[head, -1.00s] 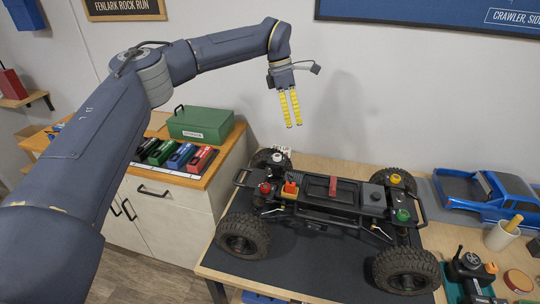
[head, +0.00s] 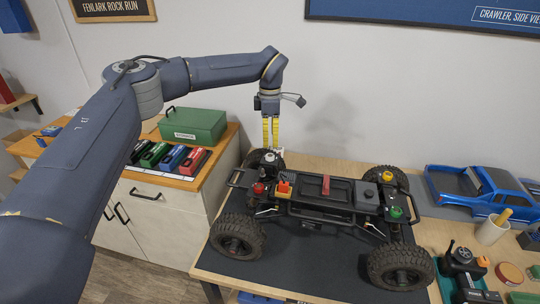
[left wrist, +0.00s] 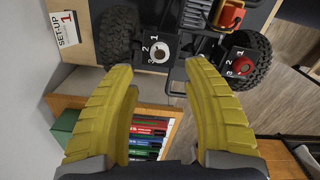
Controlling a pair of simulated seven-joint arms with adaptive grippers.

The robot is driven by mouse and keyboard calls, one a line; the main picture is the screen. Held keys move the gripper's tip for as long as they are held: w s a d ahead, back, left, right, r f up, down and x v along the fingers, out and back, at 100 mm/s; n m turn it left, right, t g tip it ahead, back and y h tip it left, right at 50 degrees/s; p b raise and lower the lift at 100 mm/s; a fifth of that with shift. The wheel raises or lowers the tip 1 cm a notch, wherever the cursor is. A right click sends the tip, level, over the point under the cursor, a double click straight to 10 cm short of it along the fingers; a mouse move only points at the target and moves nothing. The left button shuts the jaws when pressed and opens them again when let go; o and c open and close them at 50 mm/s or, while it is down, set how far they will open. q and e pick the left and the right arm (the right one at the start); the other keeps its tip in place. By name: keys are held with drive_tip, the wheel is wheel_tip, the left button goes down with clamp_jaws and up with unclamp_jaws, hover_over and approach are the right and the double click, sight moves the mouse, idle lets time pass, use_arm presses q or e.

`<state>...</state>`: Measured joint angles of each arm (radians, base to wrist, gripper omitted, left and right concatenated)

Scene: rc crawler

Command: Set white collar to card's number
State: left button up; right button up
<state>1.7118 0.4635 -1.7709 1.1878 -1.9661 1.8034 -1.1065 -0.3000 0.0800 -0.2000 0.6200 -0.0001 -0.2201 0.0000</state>
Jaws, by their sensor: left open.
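The white collar (left wrist: 160,52) sits on a black block marked 1, 2 and 3 at the crawler's back-left corner; which number it is set to I cannot tell. It also shows in the head view (head: 269,157). The set-up card (left wrist: 66,28) reads 1 and lies on the table beside the wheel. My left gripper (left wrist: 161,80) is open and empty, its yellow fingers apart with the collar ahead between them. In the head view the left gripper (head: 271,148) points down just above the collar and partly hides that corner. My right gripper is out of view.
The crawler (head: 325,190) stands on a dark mat. A red collar (left wrist: 242,65) with its own numbers is near the white one. Yellow (head: 387,176) and green (head: 395,212) collars are at the right end. A green box (head: 194,125) stands on the left cabinet.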

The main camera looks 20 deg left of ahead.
sight(270, 155)
use_arm(q)
wheel_tip(270, 155, down, 8)
drive_tip(key=shift+r, duration=0.2)
idle(0.3)
clamp_jaws()
idle(0.4)
